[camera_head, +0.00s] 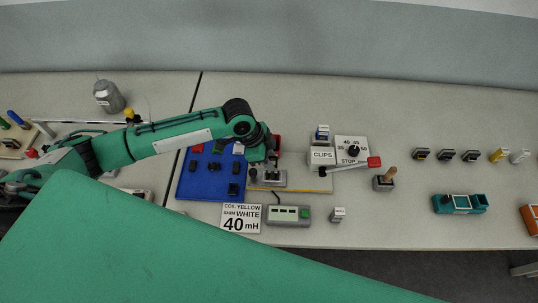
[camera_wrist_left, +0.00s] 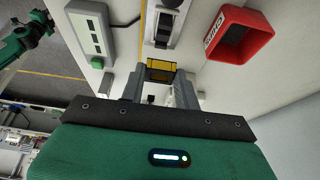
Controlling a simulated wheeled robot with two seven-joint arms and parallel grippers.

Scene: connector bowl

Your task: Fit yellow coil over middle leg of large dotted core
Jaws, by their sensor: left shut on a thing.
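My left gripper (camera_wrist_left: 158,88) is shut on the yellow coil (camera_wrist_left: 160,69), a dark piece with yellow edges held between the fingertips. In the head view the left gripper (camera_head: 262,165) hangs over the right edge of the blue mat, and the coil is hidden there. A grey fixture (camera_head: 270,179) stands just in front of the gripper. In the left wrist view a dark piece (camera_wrist_left: 165,27) sits in this fixture, apart from the coil; I cannot make out dots or legs on it. My right gripper is not in view.
The blue mat (camera_head: 206,190) holds several dark parts. A meter box (camera_head: 289,214) and a sign (camera_head: 241,218) stand in front. A red bin (camera_wrist_left: 239,35) is close to the gripper. A CLIPS box (camera_head: 321,156) and dial plate (camera_head: 351,149) stand right.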

